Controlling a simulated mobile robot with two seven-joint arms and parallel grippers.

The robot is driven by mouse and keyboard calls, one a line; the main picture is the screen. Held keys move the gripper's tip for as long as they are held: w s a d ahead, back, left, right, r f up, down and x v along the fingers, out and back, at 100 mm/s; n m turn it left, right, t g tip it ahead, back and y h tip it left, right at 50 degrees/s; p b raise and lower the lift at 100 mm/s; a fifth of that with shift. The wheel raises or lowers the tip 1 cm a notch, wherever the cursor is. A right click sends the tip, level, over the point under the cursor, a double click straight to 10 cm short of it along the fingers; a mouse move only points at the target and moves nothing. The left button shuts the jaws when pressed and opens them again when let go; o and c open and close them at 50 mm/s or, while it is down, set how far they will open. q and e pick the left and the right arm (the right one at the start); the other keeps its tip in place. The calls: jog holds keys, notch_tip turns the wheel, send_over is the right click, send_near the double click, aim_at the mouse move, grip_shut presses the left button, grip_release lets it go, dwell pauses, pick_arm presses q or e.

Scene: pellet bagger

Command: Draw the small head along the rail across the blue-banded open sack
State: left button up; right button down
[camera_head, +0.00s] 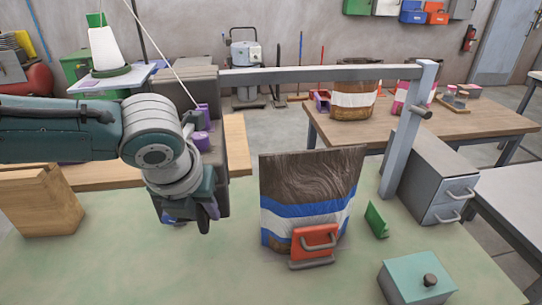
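The blue-banded sack (308,205), brown with blue and white bands, stands upright on the pale green table, an orange clamp-like part (315,238) at its front. The grey rail (320,74) runs above it to a post on the right. A dark grey block with purple parts (201,142) sits at the rail's left end, left of the sack; thread runs down to it. It appears to be the small head, partly hidden by my arm. My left gripper (190,214) points down in front of this block, left of the sack. Its fingers are mostly hidden. My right gripper is out of view.
A thread cone (106,48) stands at the back left. A wooden block (40,203) is at left. A green wedge (376,220), a teal-topped box (417,278) and a grey drawer cabinet (430,180) are right of the sack. The table's front left is clear.

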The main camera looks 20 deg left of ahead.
pick_arm(q)
grip_shut()
dwell(0.3)
dwell(1.2)
